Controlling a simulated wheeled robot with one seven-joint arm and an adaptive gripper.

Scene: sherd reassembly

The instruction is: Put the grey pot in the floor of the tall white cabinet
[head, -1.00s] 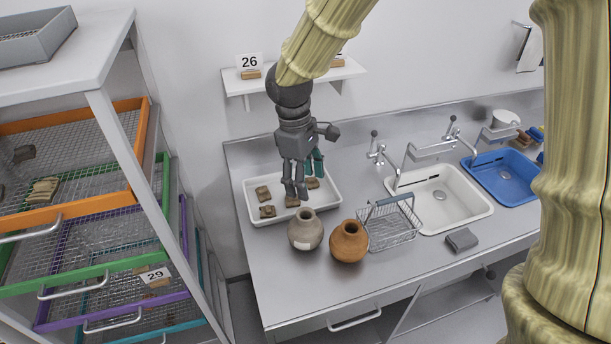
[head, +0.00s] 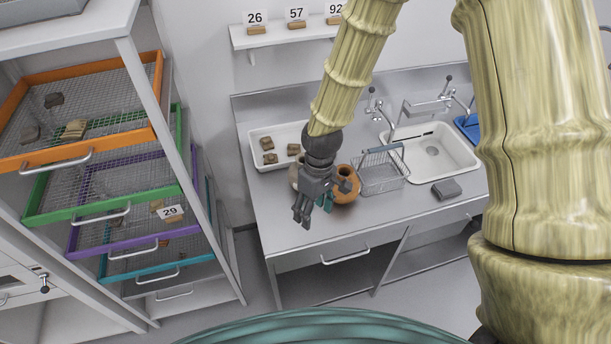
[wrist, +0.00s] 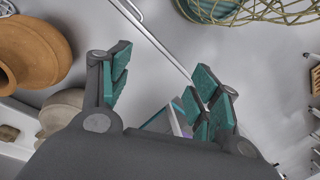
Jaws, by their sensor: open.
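The grey pot (head: 294,173) stands on the steel counter (head: 290,232), mostly hidden behind my gripper in the head view. It also shows in the wrist view (wrist: 60,110) at the lower left, outside the fingers. My gripper (head: 313,208) is open and empty, in front of the grey pot as the head camera sees it. In the wrist view the space between its fingers (wrist: 163,70) holds nothing. The tall white cabinet (head: 143,90) stands at the left with coloured mesh drawers; its lowest part is partly seen below the teal drawer.
An orange pot (head: 347,187) stands right beside the grey pot. A white tray (head: 262,130) with sherds, a wire basket (head: 381,178) and a white sink (head: 445,155) are on the counter. Orange (head: 155,100), green, purple and teal drawers fill the cabinet. A floor gap separates cabinet and counter.

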